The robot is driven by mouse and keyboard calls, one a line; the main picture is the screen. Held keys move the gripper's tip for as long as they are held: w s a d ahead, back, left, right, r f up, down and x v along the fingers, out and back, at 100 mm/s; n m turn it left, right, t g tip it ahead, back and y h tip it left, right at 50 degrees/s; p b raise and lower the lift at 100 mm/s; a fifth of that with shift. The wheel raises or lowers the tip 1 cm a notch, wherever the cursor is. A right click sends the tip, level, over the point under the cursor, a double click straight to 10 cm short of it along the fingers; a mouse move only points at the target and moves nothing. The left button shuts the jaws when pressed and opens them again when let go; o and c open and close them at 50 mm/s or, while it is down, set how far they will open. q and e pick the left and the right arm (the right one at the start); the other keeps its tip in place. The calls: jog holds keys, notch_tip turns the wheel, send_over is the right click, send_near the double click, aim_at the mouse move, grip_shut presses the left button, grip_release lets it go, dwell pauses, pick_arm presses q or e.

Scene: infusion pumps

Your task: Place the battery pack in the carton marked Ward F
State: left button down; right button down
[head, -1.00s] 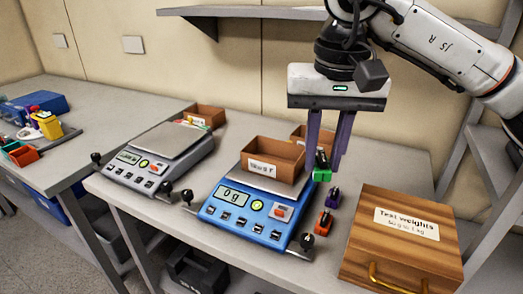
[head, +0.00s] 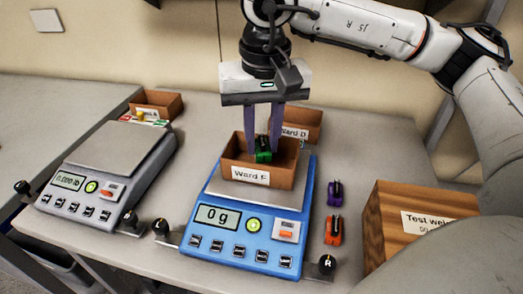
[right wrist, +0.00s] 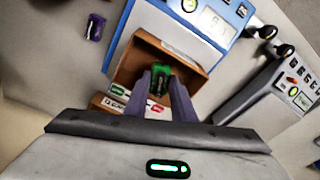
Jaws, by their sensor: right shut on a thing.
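The battery pack (head: 263,156) is a small green-and-black block. My right gripper (head: 263,145) is shut on it, with its purple fingers pointing down into the mouth of the brown open carton marked Ward F (head: 250,176). That carton stands on the blue scale (head: 233,240), whose display reads 0 g. In the right wrist view the green pack (right wrist: 160,76) is between the fingertips, within the outline of the carton (right wrist: 129,66). I cannot tell whether the pack touches the carton floor. My left gripper is not in view.
A carton marked Ward D (head: 303,124) stands behind the blue scale. Purple (head: 335,194) and orange (head: 333,231) blocks lie to its right, near a wooden test weights box (head: 385,215). A grey scale (head: 95,180) stands left, with another brown carton (head: 157,103) behind it.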

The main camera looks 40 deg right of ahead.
aim_at(262, 142)
jog(key=shift+f, duration=1.55)
jog(key=shift+f, duration=0.1)
jog(key=shift+f, duration=0.15)
jog(key=c, duration=1.5)
grip_release()
jog(key=r, duration=0.8)
jog(key=s+r, duration=0.1)
jog(key=r, duration=0.3)
jog(key=shift+s+a+r, duration=0.1)
jog(key=shift+a+r, duration=0.1)
jog(key=shift+a, duration=0.15)
